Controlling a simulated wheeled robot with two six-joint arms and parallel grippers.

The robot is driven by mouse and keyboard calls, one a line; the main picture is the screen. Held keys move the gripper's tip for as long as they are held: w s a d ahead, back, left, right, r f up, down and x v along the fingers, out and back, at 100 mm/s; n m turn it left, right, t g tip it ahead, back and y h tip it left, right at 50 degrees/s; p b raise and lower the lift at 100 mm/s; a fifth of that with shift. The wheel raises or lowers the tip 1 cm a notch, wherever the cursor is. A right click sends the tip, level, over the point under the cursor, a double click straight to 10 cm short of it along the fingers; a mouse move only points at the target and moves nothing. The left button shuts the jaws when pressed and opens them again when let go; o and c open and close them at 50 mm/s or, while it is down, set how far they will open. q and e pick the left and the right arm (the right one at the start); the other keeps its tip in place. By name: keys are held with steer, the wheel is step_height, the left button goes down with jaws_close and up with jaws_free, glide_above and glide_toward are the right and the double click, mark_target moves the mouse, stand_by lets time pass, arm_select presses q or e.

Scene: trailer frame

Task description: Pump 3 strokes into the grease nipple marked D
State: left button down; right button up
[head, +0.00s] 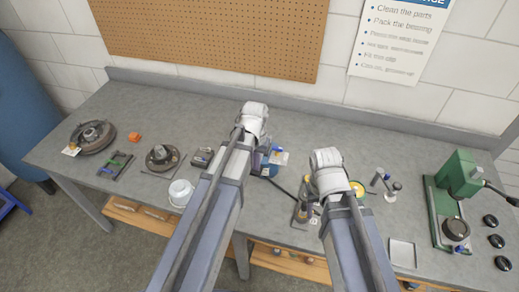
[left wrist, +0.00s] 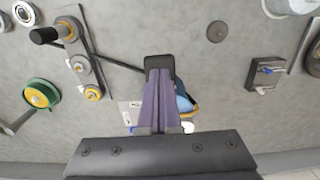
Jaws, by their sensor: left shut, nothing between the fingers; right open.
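My left gripper (left wrist: 160,95) is shut and empty above the bench in the left wrist view; its wrist (head: 252,118) shows in the head view. A black block (left wrist: 159,63) shows at its fingertips; I cannot tell whether they touch. A thin dark rod or hose (left wrist: 118,60) runs from there to a grey fitting with brass-coloured parts (left wrist: 82,65). A blue object (left wrist: 184,103) and white label card (left wrist: 128,113) lie partly behind the fingers. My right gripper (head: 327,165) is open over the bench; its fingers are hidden. No letter D is legible.
The grey bench (head: 330,125) also holds a green press (head: 460,175), a shallow tray (head: 402,253), a white tub (head: 180,192), a hub (head: 162,157) and a large drum (head: 93,137). The strip along the back wall is mostly clear.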

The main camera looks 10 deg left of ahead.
arm_select(q)
steer(key=shift+f, duration=0.15)
steer(key=shift+f+b, duration=0.25)
steer(key=shift+b, duration=0.15)
steer(key=shift+r, duration=0.1)
steer(key=r+p, duration=0.3)
steer(key=w+r+p, duration=0.1)
steer(key=r+p, duration=0.2)
steer(key=p, duration=0.1)
steer(key=shift+w+r, duration=0.2)
steer(key=shift+r, duration=0.2)
steer(key=shift+f, duration=0.2)
steer(key=shift+s+f+b, duration=0.2)
steer(key=shift+f+b, duration=0.3)
steer(key=shift+b, duration=0.1)
steer(key=shift+s+f+b, duration=0.15)
steer(key=shift+f+b, duration=0.35)
steer(key=shift+b, duration=0.1)
